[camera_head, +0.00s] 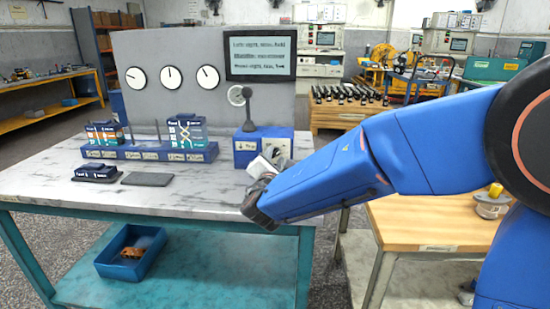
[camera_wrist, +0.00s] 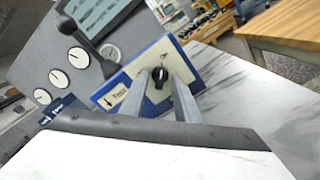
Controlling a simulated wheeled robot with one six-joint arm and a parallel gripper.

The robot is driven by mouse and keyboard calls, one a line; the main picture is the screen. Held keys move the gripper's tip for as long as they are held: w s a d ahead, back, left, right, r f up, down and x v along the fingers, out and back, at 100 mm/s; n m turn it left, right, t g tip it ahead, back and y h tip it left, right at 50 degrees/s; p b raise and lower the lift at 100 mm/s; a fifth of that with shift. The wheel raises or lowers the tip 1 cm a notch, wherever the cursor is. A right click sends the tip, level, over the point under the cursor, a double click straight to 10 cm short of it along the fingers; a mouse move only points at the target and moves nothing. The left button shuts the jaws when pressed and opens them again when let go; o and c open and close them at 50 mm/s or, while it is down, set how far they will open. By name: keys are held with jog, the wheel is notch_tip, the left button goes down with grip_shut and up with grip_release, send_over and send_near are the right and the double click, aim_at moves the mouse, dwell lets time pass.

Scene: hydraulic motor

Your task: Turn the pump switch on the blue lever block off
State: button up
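The blue lever block (camera_head: 246,158) stands at the right end of the marble-topped bench, with a dark ball-topped lever rising from it. In the wrist view the block (camera_wrist: 190,49) shows a cream panel with a black rotary pump switch (camera_wrist: 158,77). My gripper (camera_wrist: 161,80) points at this panel, its two grey fingers apart on either side of the switch. Gaps seem to show between fingers and switch; I cannot tell whether the tips touch the panel. In the head view my gripper (camera_head: 266,166) is at the block's right front, and the switch is hard to make out.
A blue base with labelled blocks (camera_head: 146,152) stands left on the bench. A blue bin (camera_head: 131,252) is on the lower shelf. A wooden table (camera_head: 430,218) stands right, under my arm.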

jog(key=shift+w, duration=0.4)
grip_shut()
